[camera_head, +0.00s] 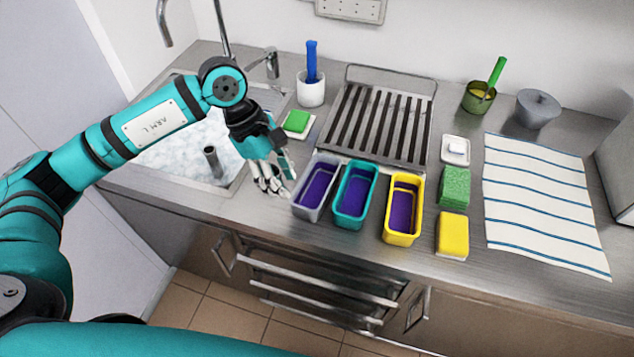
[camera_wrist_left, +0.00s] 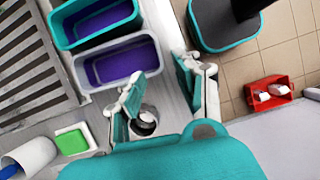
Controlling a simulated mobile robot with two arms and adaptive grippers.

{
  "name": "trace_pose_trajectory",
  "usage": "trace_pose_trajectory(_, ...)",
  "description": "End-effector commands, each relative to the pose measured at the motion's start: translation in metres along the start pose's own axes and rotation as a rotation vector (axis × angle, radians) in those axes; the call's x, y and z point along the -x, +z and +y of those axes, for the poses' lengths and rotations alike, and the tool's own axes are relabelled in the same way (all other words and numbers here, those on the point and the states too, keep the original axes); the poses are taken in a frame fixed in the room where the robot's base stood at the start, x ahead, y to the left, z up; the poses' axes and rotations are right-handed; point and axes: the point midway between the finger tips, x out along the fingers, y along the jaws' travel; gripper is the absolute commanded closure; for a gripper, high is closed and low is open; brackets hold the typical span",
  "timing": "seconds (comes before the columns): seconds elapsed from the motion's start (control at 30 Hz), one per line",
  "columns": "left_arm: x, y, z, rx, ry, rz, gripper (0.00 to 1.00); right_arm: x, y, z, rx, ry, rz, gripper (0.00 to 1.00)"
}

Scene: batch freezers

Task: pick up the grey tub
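The grey tub (camera_head: 307,213), with purple inside, stands on the steel counter at the left end of a row of three tubs. In the left wrist view the grey tub (camera_wrist_left: 81,73) lies just beyond the fingers, to the upper left. My left gripper (camera_head: 276,178) is open and empty, beside the tub's left side near the sink edge. In the left wrist view my left gripper (camera_wrist_left: 160,83) shows its two fingers spread apart, with no tub wall between them. My right gripper is not in view.
A teal tub (camera_head: 352,221) stands close right of the grey one, then a yellow tub (camera_head: 402,239). A slatted rack (camera_head: 375,125) lies behind. The foamy sink (camera_head: 185,145) is left. A green sponge (camera_head: 297,121) and white cup (camera_head: 311,94) stand behind the gripper.

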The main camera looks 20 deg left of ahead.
Motion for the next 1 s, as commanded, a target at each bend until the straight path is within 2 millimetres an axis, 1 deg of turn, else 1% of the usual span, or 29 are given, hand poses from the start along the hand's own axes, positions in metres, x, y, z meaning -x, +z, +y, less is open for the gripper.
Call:
trace_pose_trajectory(0.03, -0.009, 0.002, -0.001, 0.002, -0.006, -0.001, 0.66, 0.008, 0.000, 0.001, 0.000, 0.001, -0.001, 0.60)
trace_pose_trajectory(0.1, -0.022, 0.002, -0.001, 0.002, -0.005, -0.002, 0.66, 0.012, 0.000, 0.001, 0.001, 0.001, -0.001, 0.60)
trace_pose_trajectory(0.2, -0.037, 0.002, 0.000, 0.002, -0.003, -0.002, 0.66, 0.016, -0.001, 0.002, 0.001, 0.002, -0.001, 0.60)
trace_pose_trajectory(0.37, -0.049, 0.001, 0.000, 0.001, -0.001, -0.002, 0.66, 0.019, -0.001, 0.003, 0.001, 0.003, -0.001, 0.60)
trace_pose_trajectory(0.47, -0.056, 0.003, -0.001, 0.002, -0.003, -0.004, 0.66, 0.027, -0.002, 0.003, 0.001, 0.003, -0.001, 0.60)
trace_pose_trajectory(0.6, -0.075, 0.006, -0.002, 0.004, -0.006, -0.004, 0.66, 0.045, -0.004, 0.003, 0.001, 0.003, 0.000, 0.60)
trace_pose_trajectory(0.7, -0.091, 0.004, -0.001, 0.003, -0.004, -0.004, 0.66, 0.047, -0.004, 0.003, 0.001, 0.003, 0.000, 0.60)
trace_pose_trajectory(0.83, -0.100, 0.004, 0.000, 0.002, 0.000, -0.002, 0.66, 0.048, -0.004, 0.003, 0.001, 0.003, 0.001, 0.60)
trace_pose_trajectory(1.0, -0.101, 0.003, 0.000, 0.001, 0.000, -0.002, 0.66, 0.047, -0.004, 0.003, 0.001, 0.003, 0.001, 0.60)
